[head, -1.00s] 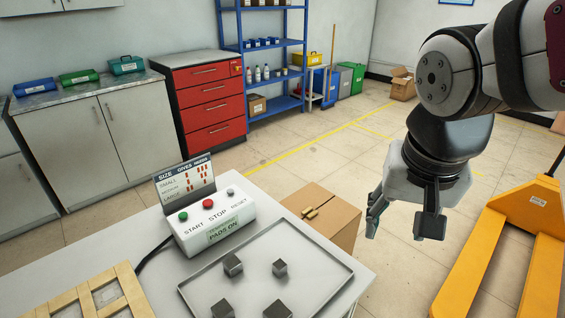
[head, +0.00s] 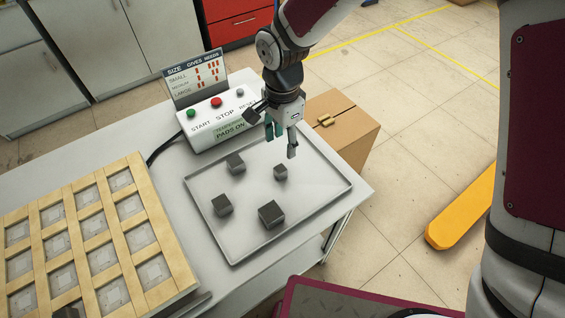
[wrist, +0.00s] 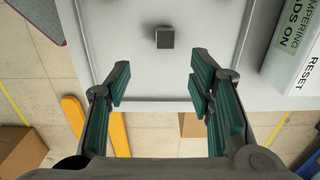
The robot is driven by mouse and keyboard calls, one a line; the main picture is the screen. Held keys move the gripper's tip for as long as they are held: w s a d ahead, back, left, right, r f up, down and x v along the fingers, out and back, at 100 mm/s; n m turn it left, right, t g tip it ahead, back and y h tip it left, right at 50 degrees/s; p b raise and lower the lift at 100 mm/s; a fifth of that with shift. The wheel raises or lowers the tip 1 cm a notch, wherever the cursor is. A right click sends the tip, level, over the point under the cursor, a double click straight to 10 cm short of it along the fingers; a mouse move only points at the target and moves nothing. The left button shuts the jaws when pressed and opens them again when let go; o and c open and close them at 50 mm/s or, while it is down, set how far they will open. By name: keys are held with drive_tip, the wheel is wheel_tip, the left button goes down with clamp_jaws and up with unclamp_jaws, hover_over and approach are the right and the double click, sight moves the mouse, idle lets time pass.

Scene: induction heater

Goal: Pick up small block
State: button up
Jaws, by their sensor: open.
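Several dark grey cube blocks lie apart on a shallow grey tray (head: 318,207). The smallest-looking block (head: 280,172) is at the tray's back right. The other blocks are at the back left (head: 236,163), front left (head: 222,205) and front middle (head: 271,214). My gripper (head: 281,143) is open and empty, pointing down above the tray's back edge, close to the small block. In the wrist view one block (wrist: 165,37) shows at the top, beyond and roughly between the open fingertips (wrist: 158,72); it appears to be the small one.
A control box (head: 218,118) with buttons and a size sign (head: 195,77) stands behind the tray, beside my gripper. A wooden grid rack (head: 130,205) is at the left. A cardboard box (head: 345,120) stands past the table's right edge.

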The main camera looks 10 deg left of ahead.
sight(280, 168)
wheel_tip(280, 168, down, 8)
drive_tip(key=shift+f, duration=0.15)
drive_tip(key=shift+w+a+f+p, duration=0.1)
drive_tip(key=shift+f+p, duration=0.05)
drive_tip(key=shift+f, duration=0.7)
drive_tip(key=shift+w+a+f+p, duration=0.1)
drive_tip(key=shift+a+f, duration=0.05)
drive_tip(key=shift+f, duration=0.75)
drive_tip(key=shift+w+a+f+p, duration=0.1)
drive_tip(key=shift+f+p, duration=0.05)
drive_tip(key=shift+f, duration=0.7)
clamp_jaws()
